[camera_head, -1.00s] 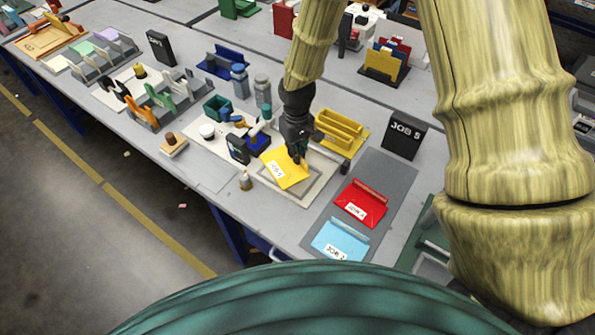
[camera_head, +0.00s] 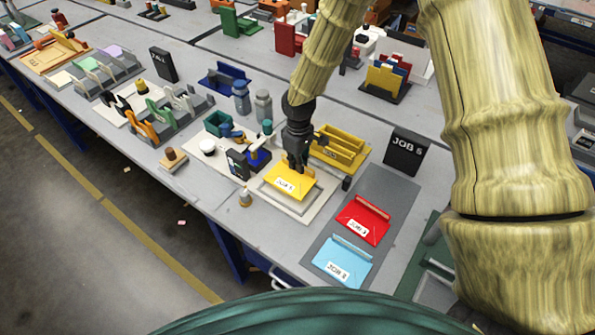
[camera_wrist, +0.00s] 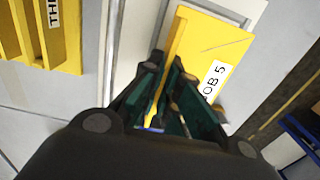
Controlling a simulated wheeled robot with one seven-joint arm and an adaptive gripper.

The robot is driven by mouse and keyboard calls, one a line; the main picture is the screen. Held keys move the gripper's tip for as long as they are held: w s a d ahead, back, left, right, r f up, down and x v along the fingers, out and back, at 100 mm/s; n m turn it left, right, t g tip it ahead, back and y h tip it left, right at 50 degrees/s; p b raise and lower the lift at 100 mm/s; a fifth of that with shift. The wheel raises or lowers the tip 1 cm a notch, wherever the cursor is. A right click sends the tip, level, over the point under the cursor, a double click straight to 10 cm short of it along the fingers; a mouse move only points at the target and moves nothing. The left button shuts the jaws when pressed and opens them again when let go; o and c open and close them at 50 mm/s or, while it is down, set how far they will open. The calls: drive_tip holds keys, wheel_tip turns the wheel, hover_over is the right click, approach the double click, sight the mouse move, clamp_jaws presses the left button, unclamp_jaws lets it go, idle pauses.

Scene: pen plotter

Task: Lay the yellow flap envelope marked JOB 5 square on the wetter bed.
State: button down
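The yellow envelope (camera_head: 298,190) with its white JOB 5 label is over the wetter bed (camera_head: 310,212), a pale plate with a raised frame. Its edges look nearly in line with the bed's frame. I cannot tell whether it rests on the bed or is slightly above. My gripper (camera_head: 298,168) points down at the envelope's far edge. In the wrist view the upright yellow ridge of the envelope (camera_wrist: 200,50) runs between the fingertips of my gripper (camera_wrist: 167,75), which look closed on it. The fingers hide part of the ridge.
A yellow slotted holder (camera_head: 340,148) stands just behind the bed. To the right a grey mat (camera_head: 385,190) bears red (camera_head: 362,222) and light blue (camera_head: 342,262) envelopes. A black JOB 5 sign (camera_head: 406,150) stands behind.

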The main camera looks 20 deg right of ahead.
drive_tip(key=shift+f+p, duration=0.6)
drive_tip(key=shift+f, duration=1.5)
drive_tip(key=shift+f, duration=0.1)
drive_tip(key=c, duration=1.6)
unclamp_jaws()
drive_tip(key=shift+c, duration=0.2)
wheel_tip(320, 180, up, 12)
drive_tip(key=b, duration=0.2)
drive_tip(key=shift+b, duration=0.35)
